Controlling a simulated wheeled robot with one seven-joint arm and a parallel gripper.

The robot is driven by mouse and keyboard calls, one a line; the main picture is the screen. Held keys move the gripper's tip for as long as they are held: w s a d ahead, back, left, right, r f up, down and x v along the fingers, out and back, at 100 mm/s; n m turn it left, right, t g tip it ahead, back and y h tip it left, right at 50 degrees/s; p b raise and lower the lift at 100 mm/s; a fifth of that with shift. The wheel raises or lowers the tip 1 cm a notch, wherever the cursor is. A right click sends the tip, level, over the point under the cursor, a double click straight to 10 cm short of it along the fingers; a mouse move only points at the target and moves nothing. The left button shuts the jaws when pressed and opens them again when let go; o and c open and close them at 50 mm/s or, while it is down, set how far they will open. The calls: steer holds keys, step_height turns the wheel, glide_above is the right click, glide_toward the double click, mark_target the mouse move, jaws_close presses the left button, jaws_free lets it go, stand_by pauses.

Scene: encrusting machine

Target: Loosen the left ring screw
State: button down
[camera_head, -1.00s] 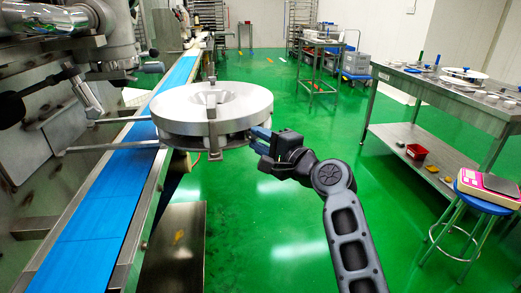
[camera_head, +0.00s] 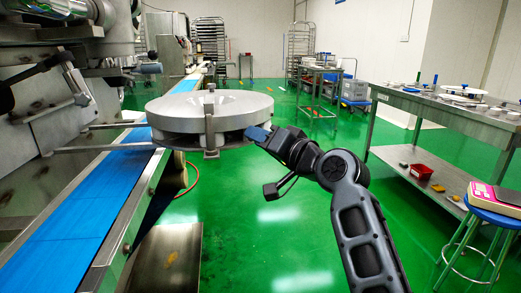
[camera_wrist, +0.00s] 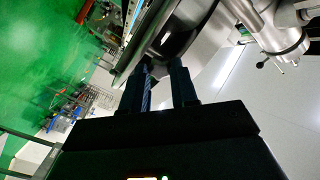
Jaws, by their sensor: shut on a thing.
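A round grey metal ring assembly (camera_head: 165,112), with an upright bracket (camera_head: 211,130) at its front, stands beside the blue conveyor in the head view. My gripper (camera_head: 258,134) is at its right side, with the fingertips against the edge. In the wrist view the two fingers (camera_wrist: 163,88) are parted, and the dark curved underside of the ring assembly (camera_wrist: 178,32) lies just beyond them. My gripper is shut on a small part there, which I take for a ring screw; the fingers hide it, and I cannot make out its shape.
The blue conveyor (camera_head: 75,215) and the machine (camera_head: 50,130) fill the left. A steel table (camera_head: 440,108) with trays and tools stands at the right, with a stool and pink scale (camera_head: 490,195) in front. The green floor (camera_head: 270,225) between is open.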

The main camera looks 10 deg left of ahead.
steer(key=n+b, duration=0.3)
steer(key=n, duration=0.1)
steer(key=shift+f+n, duration=0.15)
steer(key=shift+n, duration=0.25)
stand_by(0.4)
steer(key=c, duration=0.9)
jaws_free()
steer(key=shift+o, duration=0.2)
steer(key=p+v, duration=0.1)
steer(key=v, duration=0.7)
steer(key=shift+n, duration=0.3)
steer(key=shift+a, duration=0.1)
